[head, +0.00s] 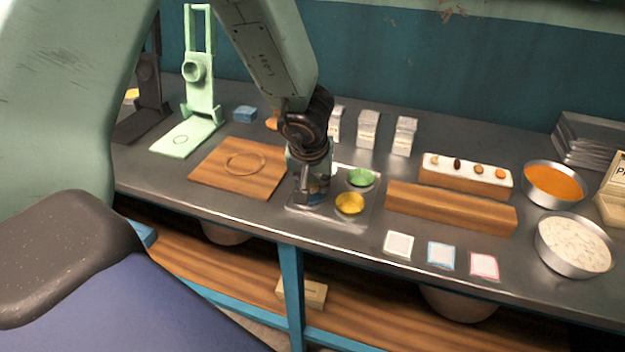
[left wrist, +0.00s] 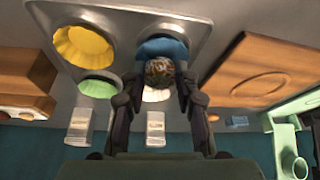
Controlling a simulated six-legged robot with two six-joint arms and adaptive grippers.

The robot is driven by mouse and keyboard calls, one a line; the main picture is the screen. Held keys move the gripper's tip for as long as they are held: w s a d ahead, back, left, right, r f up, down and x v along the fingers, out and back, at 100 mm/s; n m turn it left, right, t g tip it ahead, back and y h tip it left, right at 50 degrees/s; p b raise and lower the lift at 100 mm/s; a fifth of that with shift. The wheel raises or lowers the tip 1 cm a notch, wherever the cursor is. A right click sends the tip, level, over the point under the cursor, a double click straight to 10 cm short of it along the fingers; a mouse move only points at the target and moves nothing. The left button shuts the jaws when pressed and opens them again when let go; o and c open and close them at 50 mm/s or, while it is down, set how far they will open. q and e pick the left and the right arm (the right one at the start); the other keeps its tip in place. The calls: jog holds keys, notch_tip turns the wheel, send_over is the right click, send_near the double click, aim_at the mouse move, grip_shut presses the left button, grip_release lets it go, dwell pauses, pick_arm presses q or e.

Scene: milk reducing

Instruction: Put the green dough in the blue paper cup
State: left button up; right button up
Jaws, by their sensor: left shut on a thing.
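My left gripper (head: 311,200) points down over the metal tray (head: 371,216). In the left wrist view the fingers (left wrist: 159,76) are shut on a round, speckled green-brown ball of dough (left wrist: 160,71). The blue paper cup (left wrist: 162,46) shows right behind the ball in that view, partly covered by it. I cannot tell whether the ball touches the cup. In the head view the gripper hides most of the blue cup and the dough. My right gripper is not in view.
A yellow cup (head: 349,204) and a green cup (head: 361,178) stand on the same tray; a white cup (left wrist: 156,95) is beside the blue one. A wooden board (head: 218,174) lies left, wooden blocks (head: 450,207) right. White cartons (head: 367,130) stand behind.

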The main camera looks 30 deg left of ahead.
pick_arm(q)
jog(key=shift+s, duration=0.1)
jog(key=o, duration=1.1)
jog(key=v, duration=1.2)
